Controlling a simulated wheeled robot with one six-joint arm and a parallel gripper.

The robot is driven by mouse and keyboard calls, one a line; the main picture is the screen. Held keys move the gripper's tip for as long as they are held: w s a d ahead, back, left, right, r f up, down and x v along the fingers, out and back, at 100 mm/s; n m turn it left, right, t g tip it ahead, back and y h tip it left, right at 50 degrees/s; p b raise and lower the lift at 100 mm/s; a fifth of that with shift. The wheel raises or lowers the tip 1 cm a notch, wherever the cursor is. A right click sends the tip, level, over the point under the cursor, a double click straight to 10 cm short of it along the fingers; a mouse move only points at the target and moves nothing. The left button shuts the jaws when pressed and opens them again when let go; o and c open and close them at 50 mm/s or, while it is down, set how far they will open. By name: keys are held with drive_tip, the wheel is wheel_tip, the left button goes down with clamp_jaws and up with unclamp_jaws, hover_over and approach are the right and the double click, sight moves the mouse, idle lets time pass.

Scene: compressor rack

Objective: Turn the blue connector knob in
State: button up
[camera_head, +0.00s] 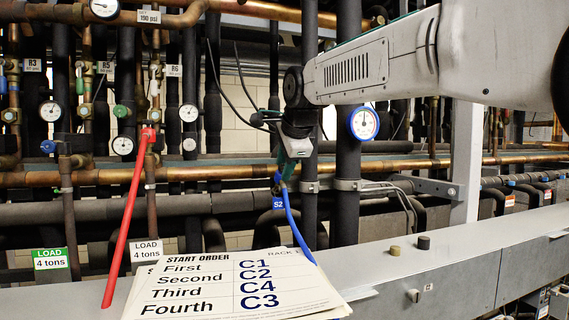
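The blue hose (295,228) rises from behind the start-order card to a small dark and blue connector (280,183) just above the S2 label. My gripper (284,168) reaches in from the upper right and points down at this connector. Its fingertips are at or very near the top of the connector. I cannot tell whether they touch it or close around it, because the fingers are small and overlap dark pipes. Another blue knob or cap (48,147) sits on a fitting at the far left, well apart from my gripper.
The start-order card (232,292) stands in front, below the connector. Dark vertical pipes (347,190) and a blue-rimmed gauge (364,123) are close right of my gripper. A grey beam (450,265) crosses the lower right.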

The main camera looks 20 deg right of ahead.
drive_tip(key=n, duration=1.1)
drive_tip(key=shift+s+r+n, duration=0.15)
drive_tip(key=shift+n, duration=0.25)
drive_tip(key=c, duration=0.7)
